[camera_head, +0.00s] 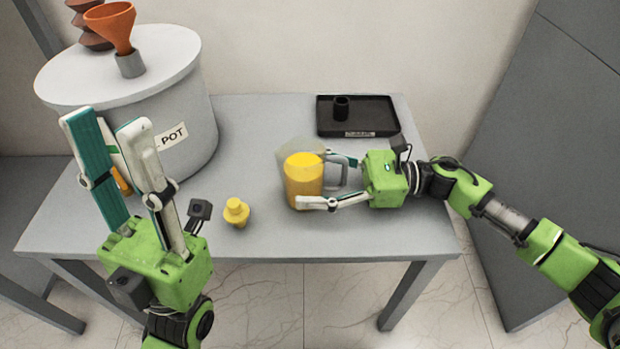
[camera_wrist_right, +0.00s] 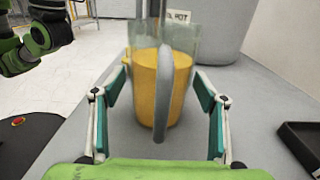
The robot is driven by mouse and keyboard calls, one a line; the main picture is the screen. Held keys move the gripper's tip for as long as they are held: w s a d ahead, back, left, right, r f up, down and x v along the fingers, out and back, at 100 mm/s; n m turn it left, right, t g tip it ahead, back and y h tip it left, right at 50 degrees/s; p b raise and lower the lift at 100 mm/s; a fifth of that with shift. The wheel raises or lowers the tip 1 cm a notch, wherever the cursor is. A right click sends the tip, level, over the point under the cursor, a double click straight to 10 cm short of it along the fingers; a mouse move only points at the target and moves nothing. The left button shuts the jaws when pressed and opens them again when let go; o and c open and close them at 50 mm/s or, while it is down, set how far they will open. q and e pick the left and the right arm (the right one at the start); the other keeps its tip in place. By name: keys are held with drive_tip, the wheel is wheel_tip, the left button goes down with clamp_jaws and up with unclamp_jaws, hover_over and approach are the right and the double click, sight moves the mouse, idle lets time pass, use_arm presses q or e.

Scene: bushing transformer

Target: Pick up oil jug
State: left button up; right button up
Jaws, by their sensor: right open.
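The oil jug (camera_head: 304,181) is a clear jug with yellow oil inside and a grey handle on its right side. It stands upright on the table. My right gripper (camera_head: 338,180) is open, with its fingers on either side of the jug's handle. In the right wrist view the jug (camera_wrist_right: 152,90) is straight ahead, its handle (camera_wrist_right: 164,92) between the two open fingers (camera_wrist_right: 162,80). The fingers look apart from the handle. My left gripper (camera_head: 100,118) is open and empty, raised at the left in front of the pot.
A large grey pot (camera_head: 185,110) with an orange funnel (camera_head: 110,28) on its lid stands at the table's left. A small yellow bottle-like piece (camera_head: 237,212) stands near the front edge. A black tray (camera_head: 375,118) with a black cylinder (camera_head: 341,107) lies at the back right. The table's (camera_head: 400,225) front right is clear.

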drive_tip(key=c, duration=1.5)
drive_tip(key=shift+r, duration=0.1)
